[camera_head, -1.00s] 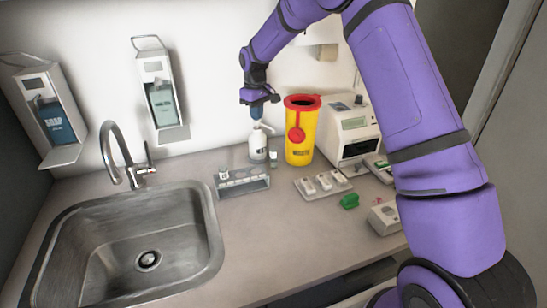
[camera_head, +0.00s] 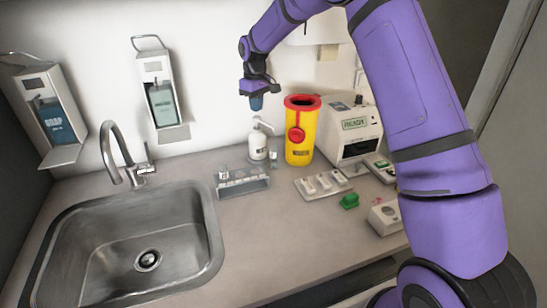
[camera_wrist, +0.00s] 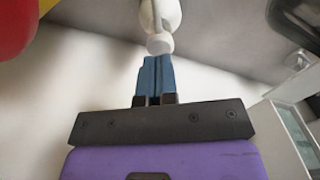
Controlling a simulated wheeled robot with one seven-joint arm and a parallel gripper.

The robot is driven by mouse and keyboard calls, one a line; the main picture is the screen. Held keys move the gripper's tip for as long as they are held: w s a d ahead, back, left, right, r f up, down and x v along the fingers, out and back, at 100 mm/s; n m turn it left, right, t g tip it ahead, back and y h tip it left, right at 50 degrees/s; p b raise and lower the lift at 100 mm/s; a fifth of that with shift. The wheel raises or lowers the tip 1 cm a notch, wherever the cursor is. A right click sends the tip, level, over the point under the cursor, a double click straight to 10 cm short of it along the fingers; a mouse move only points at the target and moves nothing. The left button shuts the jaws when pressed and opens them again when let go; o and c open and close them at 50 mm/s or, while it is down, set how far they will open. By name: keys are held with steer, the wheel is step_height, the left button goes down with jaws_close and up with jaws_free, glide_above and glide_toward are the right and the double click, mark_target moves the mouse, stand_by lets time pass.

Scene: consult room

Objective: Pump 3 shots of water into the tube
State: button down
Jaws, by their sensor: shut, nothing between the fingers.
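A white pump bottle (camera_head: 257,146) stands upright at the back of the counter, its nozzle pointing right. My gripper (camera_head: 257,103) is above the pump head, a little apart from it, with its blue fingers pointing down. The fingers (camera_wrist: 154,82) are shut and empty in the wrist view, where the white pump (camera_wrist: 160,22) shows just beyond their tips. A small clear tube-like piece (camera_head: 273,156) stands close to the right of the bottle; its contents are too small to make out.
A grey rack (camera_head: 242,181) and a white tray (camera_head: 323,185) lie in front. A sink (camera_head: 130,250) fills the left.

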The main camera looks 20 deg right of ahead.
steer(key=shift+r, duration=3)
steer(key=s+d+r+m+t, duration=0.1)
steer(key=s+d+r, duration=0.1)
steer(key=s+r, duration=0.75)
steer(key=s+d+r+m+t, duration=0.2)
steer(key=s+r, duration=0.5)
steer(key=s, duration=0.6)
steer(key=s+d+f+m+t, duration=0.1)
steer(key=s+f, duration=0.1)
steer(key=s, duration=1.1)
steer(key=s+d+f+m+t, duration=0.1)
steer(key=s+d+f+m, duration=0.1)
steer(key=s, duration=1.1)
